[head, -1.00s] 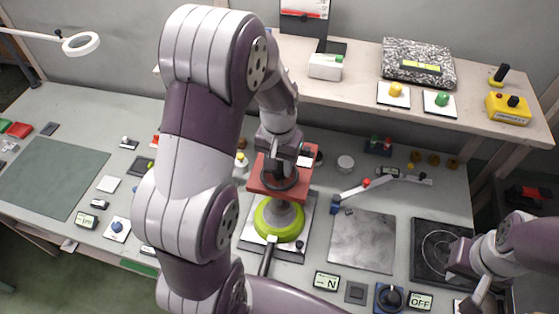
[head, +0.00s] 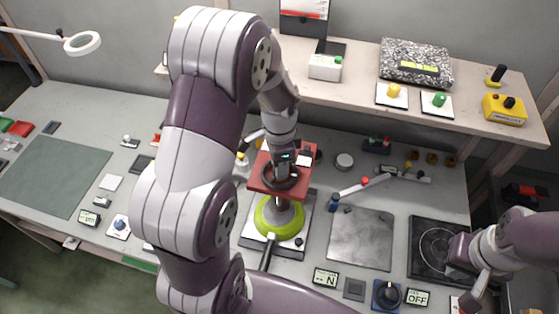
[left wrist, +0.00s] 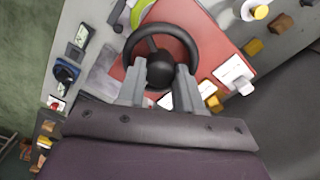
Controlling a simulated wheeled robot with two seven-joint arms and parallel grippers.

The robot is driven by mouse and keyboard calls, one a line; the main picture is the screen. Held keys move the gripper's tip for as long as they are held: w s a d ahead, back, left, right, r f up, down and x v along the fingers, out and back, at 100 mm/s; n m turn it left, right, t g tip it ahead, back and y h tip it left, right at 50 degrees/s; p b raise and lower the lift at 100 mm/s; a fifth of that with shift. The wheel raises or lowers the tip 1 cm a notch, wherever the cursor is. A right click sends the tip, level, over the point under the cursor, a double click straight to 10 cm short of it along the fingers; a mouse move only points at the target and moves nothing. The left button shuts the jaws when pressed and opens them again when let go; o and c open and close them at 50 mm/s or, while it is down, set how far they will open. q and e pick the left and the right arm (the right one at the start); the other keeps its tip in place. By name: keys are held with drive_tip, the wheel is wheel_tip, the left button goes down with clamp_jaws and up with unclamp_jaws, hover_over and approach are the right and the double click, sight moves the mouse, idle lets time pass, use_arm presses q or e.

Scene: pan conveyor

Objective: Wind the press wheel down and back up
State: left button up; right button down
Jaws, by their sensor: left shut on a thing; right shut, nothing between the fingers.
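The press stands in the middle of the bench in the head view, with a red top plate (head: 262,186), a black wheel (head: 267,184) on it and a yellow-green ring (head: 265,217) around its lower part. My left gripper (head: 283,178) points down at the wheel. In the left wrist view the wheel (left wrist: 190,40) and a round black knob (left wrist: 160,70) show, with my left fingers (left wrist: 161,88) on either side of the knob, shut on the wheel. The fingers hide the near rim. My right gripper (head: 472,298) is low at the right, shut and empty, away from the press.
A readout marked N (head: 325,278), a dark dial (head: 387,295) and an OFF readout (head: 417,298) lie in front of the press. A grey metal plate (head: 360,240) and a black hob (head: 428,262) lie to its right. A green mat (head: 55,175) lies at left.

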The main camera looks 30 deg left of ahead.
use_arm(q)
drive_tip(key=m, duration=0.4)
drive_tip(key=shift+w+r+m+p, duration=0.15)
drive_tip(key=shift+r+m+p, duration=0.05)
drive_tip(key=shift+m+p, duration=0.15)
drive_tip(key=m, duration=0.4)
drive_tip(key=shift+m+p, duration=0.25)
drive_tip(key=shift+p, duration=0.1)
drive_tip(key=m, duration=0.4)
drive_tip(key=shift+p, duration=0.4)
drive_tip(key=shift+m+p, duration=0.4)
drive_tip(key=shift+m, duration=2)
drive_tip(key=o, duration=1)
drive_tip(key=shift+o, duration=0.2)
drive_tip(key=shift+f, duration=0.1)
